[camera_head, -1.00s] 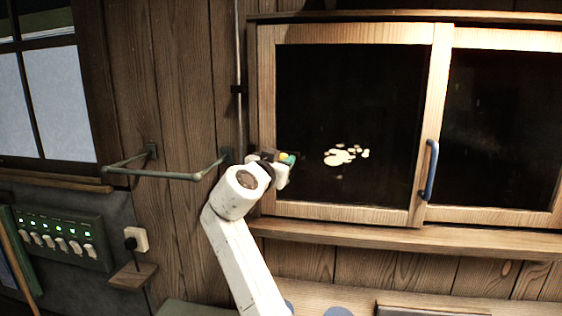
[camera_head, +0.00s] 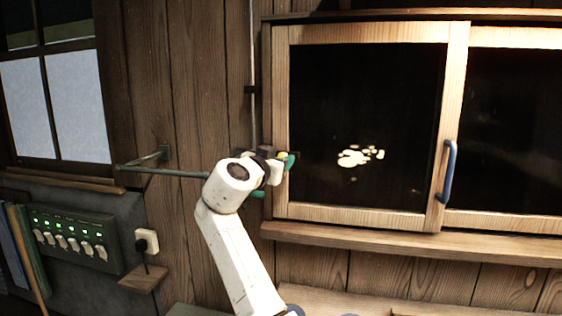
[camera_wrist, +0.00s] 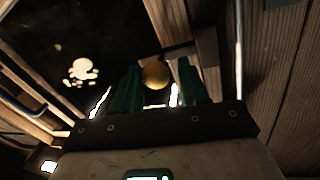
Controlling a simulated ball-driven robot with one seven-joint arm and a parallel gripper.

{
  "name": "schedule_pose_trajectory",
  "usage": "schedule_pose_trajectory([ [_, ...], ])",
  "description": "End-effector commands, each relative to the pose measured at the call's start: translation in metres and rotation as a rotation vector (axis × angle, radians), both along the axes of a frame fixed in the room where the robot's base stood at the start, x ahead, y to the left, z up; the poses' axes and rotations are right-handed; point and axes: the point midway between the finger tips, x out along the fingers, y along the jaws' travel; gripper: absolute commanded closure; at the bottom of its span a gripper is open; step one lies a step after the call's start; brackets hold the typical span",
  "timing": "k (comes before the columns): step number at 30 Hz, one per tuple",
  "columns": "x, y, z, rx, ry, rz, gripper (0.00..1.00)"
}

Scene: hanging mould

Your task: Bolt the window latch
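The window (camera_head: 370,212) is a pale wooden frame around dark glass, and my arm reaches its left side. My gripper (camera_head: 275,177) is beside the left upright, with green fingers showing apart. In the wrist view a round brass knob (camera_wrist: 155,75) shows between my gripper's two green fingers (camera_wrist: 162,88), with a dark gap on its right side. A bit of yellow shows by the upper finger in the head view. I cannot tell whether the fingers touch the knob. The rest of the latch is hidden behind my gripper.
A blue handle (camera_head: 448,172) is on the window's middle upright. A green-grey rail (camera_head: 170,172) juts from the wall left of my gripper. A switch box (camera_head: 72,238) and a socket (camera_head: 147,240) are lower left. A wooden sill (camera_head: 400,244) runs under the window.

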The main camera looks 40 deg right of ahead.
Motion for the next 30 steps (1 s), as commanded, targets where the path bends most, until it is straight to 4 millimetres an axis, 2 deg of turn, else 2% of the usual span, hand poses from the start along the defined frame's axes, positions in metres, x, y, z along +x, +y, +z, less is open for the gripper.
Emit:
schedule_pose_trajectory([
  [1,0.001,0.001,0.0,-0.001,0.001,0.003,0.53],
  [5,0.0,0.001,0.0,-0.001,0.001,0.001,0.42],
  [14,-0.002,0.003,-0.001,-0.001,0.0,-0.001,0.42],
  [17,-0.006,0.012,-0.003,0.0,-0.001,-0.001,0.42],
  [30,-0.04,0.083,-0.003,-0.001,-0.002,0.002,0.42],
])
